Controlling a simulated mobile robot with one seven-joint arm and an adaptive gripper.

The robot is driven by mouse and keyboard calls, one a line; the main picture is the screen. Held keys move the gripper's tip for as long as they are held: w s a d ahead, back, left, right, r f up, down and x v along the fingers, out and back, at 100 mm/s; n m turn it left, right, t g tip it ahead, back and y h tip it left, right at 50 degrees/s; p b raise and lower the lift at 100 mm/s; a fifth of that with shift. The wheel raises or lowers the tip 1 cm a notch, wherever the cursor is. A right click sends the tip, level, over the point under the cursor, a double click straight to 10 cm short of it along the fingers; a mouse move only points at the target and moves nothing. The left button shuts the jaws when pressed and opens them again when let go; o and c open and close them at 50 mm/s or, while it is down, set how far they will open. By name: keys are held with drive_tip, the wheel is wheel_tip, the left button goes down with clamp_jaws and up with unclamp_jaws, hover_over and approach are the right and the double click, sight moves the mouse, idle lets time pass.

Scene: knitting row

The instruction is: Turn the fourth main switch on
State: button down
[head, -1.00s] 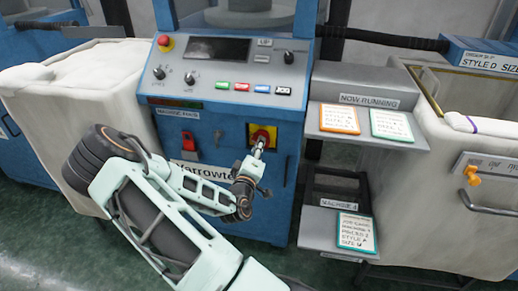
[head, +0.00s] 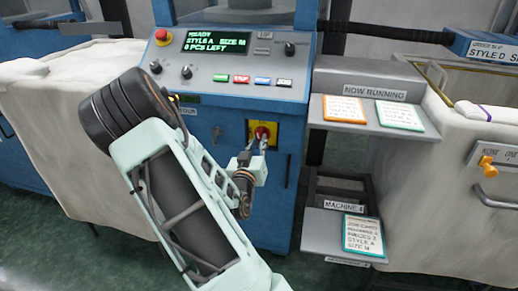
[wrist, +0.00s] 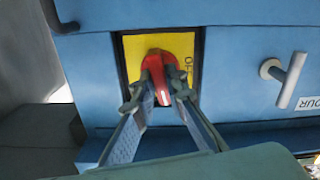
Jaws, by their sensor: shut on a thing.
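The main switch is a red rotary handle on a yellow plate (head: 255,141), low on the front of the blue machine (head: 225,117). The wrist view shows the red handle (wrist: 168,78) close up, with the yellow plate (wrist: 134,50) around it. My gripper (head: 262,138) is at the switch, and in the wrist view its fingers (wrist: 158,92) are shut on the handle from both sides. Part of the plate's lettering is hidden. The machine's display (head: 216,43) is lit and reads READY, STYLE A, SIZE M, 0 PCS LEFT.
Coloured buttons (head: 252,80) and a red stop knob (head: 161,35) sit on the panel above. A grey shelf (head: 345,127) with cards stands at right, over a MACHINE 4 stand (head: 330,247). White bins (head: 60,110) flank the machine.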

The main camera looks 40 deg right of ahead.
drive_tip(key=shift+m+b, duration=0.9)
drive_tip(key=shift+m, duration=0.3)
drive_tip(key=c, duration=1.9)
unclamp_jaws()
drive_tip(key=shift+c, duration=0.2)
drive_tip(key=v, duration=0.7)
drive_tip(key=shift+s+a, duration=0.15)
drive_tip(key=shift+a, duration=0.05)
